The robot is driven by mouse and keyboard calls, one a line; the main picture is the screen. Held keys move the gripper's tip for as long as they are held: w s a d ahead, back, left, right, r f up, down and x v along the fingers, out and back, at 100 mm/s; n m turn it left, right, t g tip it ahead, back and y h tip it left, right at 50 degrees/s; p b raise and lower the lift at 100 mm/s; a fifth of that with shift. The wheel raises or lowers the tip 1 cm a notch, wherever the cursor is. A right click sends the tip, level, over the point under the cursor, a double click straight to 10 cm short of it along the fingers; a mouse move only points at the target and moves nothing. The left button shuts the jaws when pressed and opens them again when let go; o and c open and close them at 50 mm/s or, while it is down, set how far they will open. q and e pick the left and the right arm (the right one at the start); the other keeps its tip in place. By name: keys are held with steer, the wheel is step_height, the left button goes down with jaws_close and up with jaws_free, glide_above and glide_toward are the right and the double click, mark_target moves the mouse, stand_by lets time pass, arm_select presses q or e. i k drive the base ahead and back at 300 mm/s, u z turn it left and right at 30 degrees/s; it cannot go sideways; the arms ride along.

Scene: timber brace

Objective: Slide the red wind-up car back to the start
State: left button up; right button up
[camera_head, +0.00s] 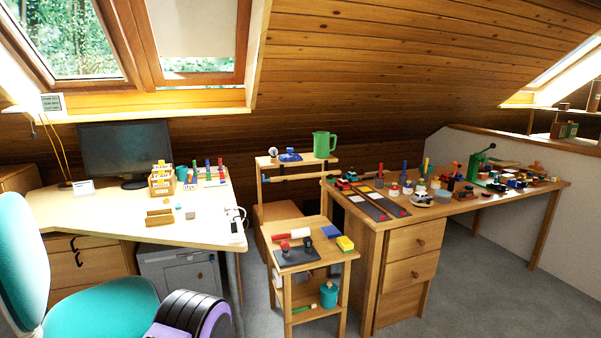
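A small car with red on it (343,184), likely the red wind-up car, is at the left end of the long wooden desk, by the far end of a dark two-lane track (375,205). The track has light stripes and red marks near its front end. A second small dark and red shape (352,176) sits just beside that car; it is too small to tell apart clearly. I cannot make out which end of the track is the start.
The long desk (500,204) holds many small toys, including a white and teal vehicle (422,197) and a green press (480,160). A low wooden stand (340,254) is left of it. A teal chair (95,312) stands front left. Grey carpet (470,290) lies open front right.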

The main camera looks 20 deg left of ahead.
mark_target(343, 185)
steer(key=u, duration=0.15)
steer(key=i, duration=1.8)
steer(key=z, duration=0.2)
